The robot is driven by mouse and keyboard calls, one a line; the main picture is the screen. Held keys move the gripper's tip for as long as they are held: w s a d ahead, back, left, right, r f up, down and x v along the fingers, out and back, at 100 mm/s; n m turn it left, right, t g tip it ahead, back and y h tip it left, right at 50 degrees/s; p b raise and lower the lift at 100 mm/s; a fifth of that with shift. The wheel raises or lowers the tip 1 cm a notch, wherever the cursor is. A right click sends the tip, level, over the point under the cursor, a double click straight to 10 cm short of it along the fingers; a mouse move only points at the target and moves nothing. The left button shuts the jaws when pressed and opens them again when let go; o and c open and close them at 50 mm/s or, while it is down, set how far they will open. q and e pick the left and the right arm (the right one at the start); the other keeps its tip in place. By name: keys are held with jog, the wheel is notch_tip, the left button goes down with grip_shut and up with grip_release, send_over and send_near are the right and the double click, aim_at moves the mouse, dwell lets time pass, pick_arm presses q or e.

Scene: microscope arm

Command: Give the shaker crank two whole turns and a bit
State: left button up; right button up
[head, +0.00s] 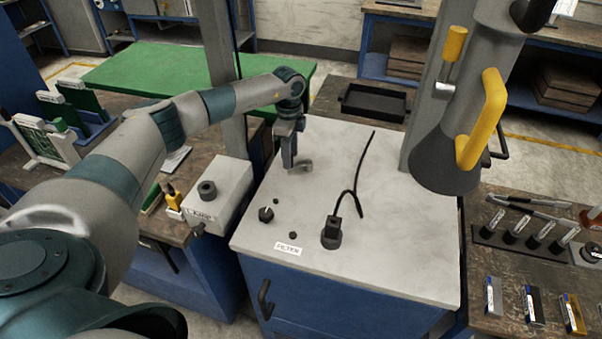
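My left arm reaches in from the left, and its gripper (296,160) points down over the pale top of the blue cabinet (333,270). A small grey piece shows at its fingertips; I cannot tell whether it is a finger or part of a crank. How far apart the fingers are is not clear. No part is clearly readable as the shaker crank. A black knob (266,214) and a black socket with a cable (331,233) are on the cabinet top, near a label (288,249). My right gripper is not in view.
A grey hood (443,155) with a yellow handle (482,118) hangs at the right. A pale labelled box (222,192) stands left of the cabinet. A black tray (374,102) lies behind. Several small vials and cases are on the right bench. The cabinet top's right part is clear.

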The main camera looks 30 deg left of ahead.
pick_arm(q)
jog(key=shift+r, duration=0.1)
jog(key=shift+s+a+r+p, duration=0.1)
jog(key=shift+r+p, duration=0.85)
jog(key=shift+r, duration=2.95)
